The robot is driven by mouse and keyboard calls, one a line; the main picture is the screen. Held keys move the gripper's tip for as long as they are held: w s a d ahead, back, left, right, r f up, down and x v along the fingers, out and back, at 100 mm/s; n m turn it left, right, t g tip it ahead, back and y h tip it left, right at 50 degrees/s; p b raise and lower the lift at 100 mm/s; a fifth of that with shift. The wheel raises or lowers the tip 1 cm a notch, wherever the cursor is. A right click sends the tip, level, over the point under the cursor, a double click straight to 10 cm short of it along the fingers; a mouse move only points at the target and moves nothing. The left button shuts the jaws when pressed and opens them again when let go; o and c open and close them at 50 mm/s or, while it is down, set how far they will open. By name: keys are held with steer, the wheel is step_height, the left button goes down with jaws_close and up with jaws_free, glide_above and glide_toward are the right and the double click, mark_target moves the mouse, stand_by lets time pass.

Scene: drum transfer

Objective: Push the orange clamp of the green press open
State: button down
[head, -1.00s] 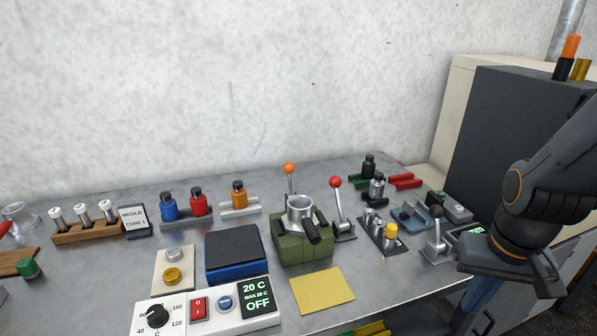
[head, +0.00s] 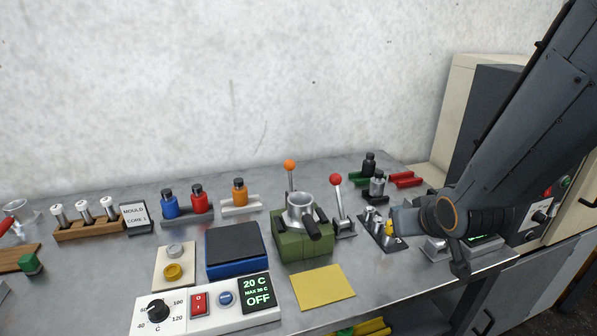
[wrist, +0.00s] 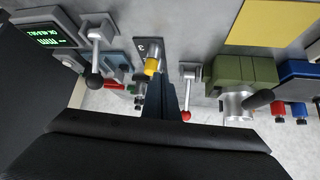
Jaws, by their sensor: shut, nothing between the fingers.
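The green press (head: 303,240) stands on the grey bench with a metal cup and a black handle on top. Its orange clamp (head: 289,168) shows as an orange ball on an upright lever at the press's back. The press (wrist: 243,72) also shows in the wrist view, where the orange ball is not visible. My gripper (head: 398,220) is shut and empty, well to the right of the press, over the small metal stand with the yellow cap. In the wrist view my gripper (wrist: 160,88) hides part of that area.
A lever with a red ball (head: 335,180) stands between my gripper and the press. The yellow-capped stand (head: 374,228) and a black-ball lever (head: 436,213) are near my gripper. A yellow mat (head: 322,287) lies flat before the press.

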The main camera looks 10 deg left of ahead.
steer(key=a+r+n+t+y, duration=0.1)
steer(key=a+r+y, duration=0.3)
steer(key=a, duration=0.4)
steer(key=a+r+n+t+y, duration=0.2)
steer(key=a+r+n+y, duration=0.1)
steer(key=a, duration=0.6)
steer(key=shift+w+a+r+y+b, duration=0.2)
steer(key=shift+w+r+y+b, duration=0.1)
steer(key=shift+r+y, duration=0.4)
steer(key=shift+f, duration=0.15)
glide_toward(292, 166)
steer(key=x, duration=0.6)
steer(key=shift+w+a+f, duration=0.1)
steer(key=shift+w+a, duration=0.05)
steer(key=shift+a, duration=0.1)
